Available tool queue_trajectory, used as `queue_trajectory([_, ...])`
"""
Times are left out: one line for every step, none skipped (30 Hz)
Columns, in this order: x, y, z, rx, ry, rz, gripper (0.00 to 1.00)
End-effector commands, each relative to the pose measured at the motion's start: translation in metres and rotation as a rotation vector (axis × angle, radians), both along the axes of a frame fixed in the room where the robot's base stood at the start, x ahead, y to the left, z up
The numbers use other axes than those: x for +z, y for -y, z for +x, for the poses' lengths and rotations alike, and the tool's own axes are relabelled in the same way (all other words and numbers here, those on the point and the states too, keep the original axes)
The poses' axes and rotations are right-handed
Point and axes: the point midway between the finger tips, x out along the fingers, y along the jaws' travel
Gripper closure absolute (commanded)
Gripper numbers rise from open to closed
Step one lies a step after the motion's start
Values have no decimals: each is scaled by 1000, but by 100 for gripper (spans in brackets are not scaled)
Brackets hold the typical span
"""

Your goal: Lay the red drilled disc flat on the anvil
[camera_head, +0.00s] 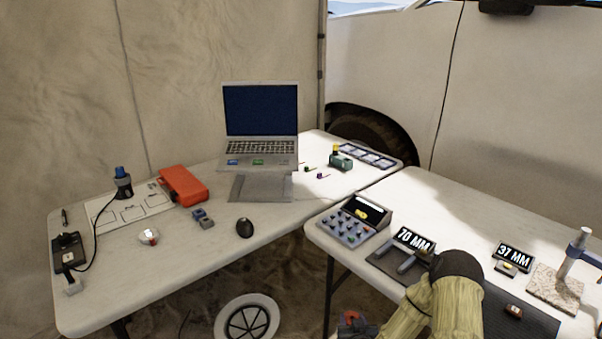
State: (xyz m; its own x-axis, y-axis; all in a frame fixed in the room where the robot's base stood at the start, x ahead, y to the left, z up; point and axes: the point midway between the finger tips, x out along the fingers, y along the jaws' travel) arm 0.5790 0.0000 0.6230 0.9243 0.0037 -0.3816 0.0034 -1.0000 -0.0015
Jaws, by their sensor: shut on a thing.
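My arm (455,305) reaches in from the bottom edge and folds to the lower left. My gripper (352,325) shows partly at the bottom edge, in front of the right table's near edge, apart from the tabletop. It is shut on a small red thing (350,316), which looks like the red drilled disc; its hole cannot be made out. A speckled stone plate (550,291) with a grey post stands at the far right of the right table and looks like the anvil. Its top looks bare. My gripper is well to the left of it.
A "37 MM" display (513,257) stands left of the stone plate. A "70 MM" display (414,240) and a grey fixture (385,262) stand farther left. A small brownish piece (513,311) lies on a dark mat (535,325). A button console (353,222) stands behind.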

Motion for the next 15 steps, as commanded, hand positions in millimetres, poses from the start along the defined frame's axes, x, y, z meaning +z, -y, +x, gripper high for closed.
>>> queue_trajectory([14,-1,-1,0,1,-1,79])
queue_trajectory([17,-1,-1,1,1,-2,79])
queue_trajectory([21,-1,-2,1,1,-2,79])
queue_trajectory([24,-1,-2,0,0,-1,79])
queue_trajectory([28,-1,-3,0,0,-1,79])
queue_trajectory([33,-1,-4,-1,0,-1,79])
queue_trajectory([36,-1,-5,-1,0,-1,79])
queue_trajectory([40,-1,-5,-1,0,-1,79])
queue_trajectory([46,-1,-7,-1,0,-1,79])
queue_trajectory([51,-1,-8,-1,-1,-1,79])
queue_trajectory([55,-1,-9,-1,-1,-1,79])
queue_trajectory([61,-1,-10,-1,-1,-1,79])
queue_trajectory([68,-1,-11,0,-1,-2,79])
queue_trajectory([74,-1,-12,0,-2,-2,79])
queue_trajectory([82,-1,-13,0,-2,-2,79])
